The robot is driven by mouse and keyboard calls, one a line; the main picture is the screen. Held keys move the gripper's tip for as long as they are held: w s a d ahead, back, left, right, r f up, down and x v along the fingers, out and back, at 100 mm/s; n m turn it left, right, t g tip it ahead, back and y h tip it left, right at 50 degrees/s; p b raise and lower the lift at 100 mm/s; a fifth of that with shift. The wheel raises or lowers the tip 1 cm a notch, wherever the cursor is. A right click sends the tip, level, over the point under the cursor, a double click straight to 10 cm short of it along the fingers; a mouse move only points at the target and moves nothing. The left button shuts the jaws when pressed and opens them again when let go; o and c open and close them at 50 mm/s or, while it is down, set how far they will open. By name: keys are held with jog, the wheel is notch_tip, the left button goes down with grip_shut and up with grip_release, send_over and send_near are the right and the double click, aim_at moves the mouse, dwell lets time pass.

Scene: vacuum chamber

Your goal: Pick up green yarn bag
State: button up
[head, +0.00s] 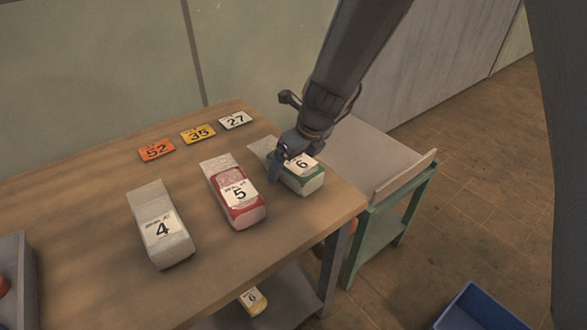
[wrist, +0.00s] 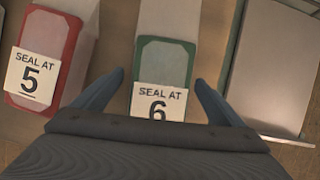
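The green yarn bag (head: 304,182) lies on the wooden table near its right corner, with a white label numbered 6. In the wrist view the green bag (wrist: 163,66) lies between the two spread fingers, its lower end hidden by the gripper body. My gripper (head: 279,164) is over the bag from above and covers part of it in the head view. In the wrist view my gripper (wrist: 160,92) is open, one finger on each side of the bag, with visible gaps. I cannot tell how far above the bag the fingertips are.
A red bag labelled 5 (head: 235,191) lies close left of the green one, and a white bag labelled 4 (head: 160,224) further left. Cards 52 (head: 156,150), 35 (head: 198,134) and 27 (head: 236,120) lie behind. A green-legged stand (head: 380,232) adjoins the table's right end. A blue bin (head: 478,308) is on the floor.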

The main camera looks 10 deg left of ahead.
jog(key=c, duration=1.3)
